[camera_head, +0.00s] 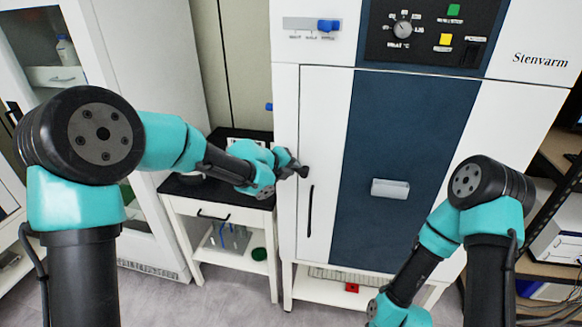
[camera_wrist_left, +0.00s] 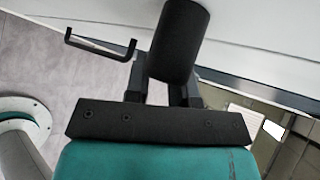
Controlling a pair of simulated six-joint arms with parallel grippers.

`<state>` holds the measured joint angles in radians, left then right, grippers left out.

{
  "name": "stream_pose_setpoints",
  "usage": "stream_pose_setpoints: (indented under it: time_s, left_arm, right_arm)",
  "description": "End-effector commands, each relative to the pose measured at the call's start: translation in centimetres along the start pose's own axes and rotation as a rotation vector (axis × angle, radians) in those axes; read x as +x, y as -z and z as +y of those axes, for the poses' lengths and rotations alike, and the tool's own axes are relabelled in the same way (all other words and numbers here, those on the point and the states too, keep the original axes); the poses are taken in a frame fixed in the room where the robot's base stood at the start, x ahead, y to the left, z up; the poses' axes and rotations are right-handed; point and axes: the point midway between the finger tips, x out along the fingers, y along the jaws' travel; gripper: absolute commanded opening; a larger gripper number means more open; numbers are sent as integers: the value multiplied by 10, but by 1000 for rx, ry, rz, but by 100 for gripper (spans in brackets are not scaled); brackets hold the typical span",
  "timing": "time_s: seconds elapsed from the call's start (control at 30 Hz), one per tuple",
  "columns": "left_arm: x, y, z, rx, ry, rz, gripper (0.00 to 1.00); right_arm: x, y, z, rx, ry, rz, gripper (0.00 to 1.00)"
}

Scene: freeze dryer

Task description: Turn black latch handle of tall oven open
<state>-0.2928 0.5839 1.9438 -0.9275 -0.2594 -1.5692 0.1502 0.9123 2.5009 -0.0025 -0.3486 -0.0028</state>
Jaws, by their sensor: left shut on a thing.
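The tall oven (camera_head: 325,120) is white with a dark blue front panel, and its door looks closed. The black latch handle (camera_head: 304,172) is at the left edge of the door. My left gripper (camera_head: 297,170) reaches it from the left and is shut on it. In the left wrist view, the handle shows as a thick black cylinder (camera_wrist_left: 180,42) between the fingers of my left gripper (camera_wrist_left: 178,85). The fingertips are partly hidden behind it. My right arm hangs low at the right, and its gripper is out of the picture.
A slim black bar (camera_head: 310,210) is on the oven door just below the latch. A small table (camera_head: 222,205) with a black top stands left of the oven, under my left forearm. A white glass-fronted cabinet (camera_head: 150,60) is at far left. A shelf (camera_head: 550,195) is at right.

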Motion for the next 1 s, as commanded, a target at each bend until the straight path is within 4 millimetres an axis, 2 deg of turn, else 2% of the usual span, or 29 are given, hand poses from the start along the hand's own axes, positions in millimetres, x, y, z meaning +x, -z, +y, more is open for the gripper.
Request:
stream_pose_setpoints:
  time_s: [0.1, 0.13, 0.4, 0.77, 1.0]
  left_arm:
    - [0, 0, 0, -1, 1, 0, 0]
    - [0, 0, 0, -1, 1, 0, 24]
    - [0, 0, 0, -1, 1, 0, 48]
    - [-4, 0, 0, -1, 1, 0, 48]
    - [-31, -1, 0, -2, 1, -2, 48]
  right_arm:
    - [0, 0, 0, 0, 0, 0, 0]
    - [0, 0, 0, 0, 0, 0, 0]
    - [0, 0, 0, 0, 0, 0, 0]
    - [0, 0, 0, 0, 0, 0, 0]
    - [0, 0, 0, 0, 0, 0, 0]
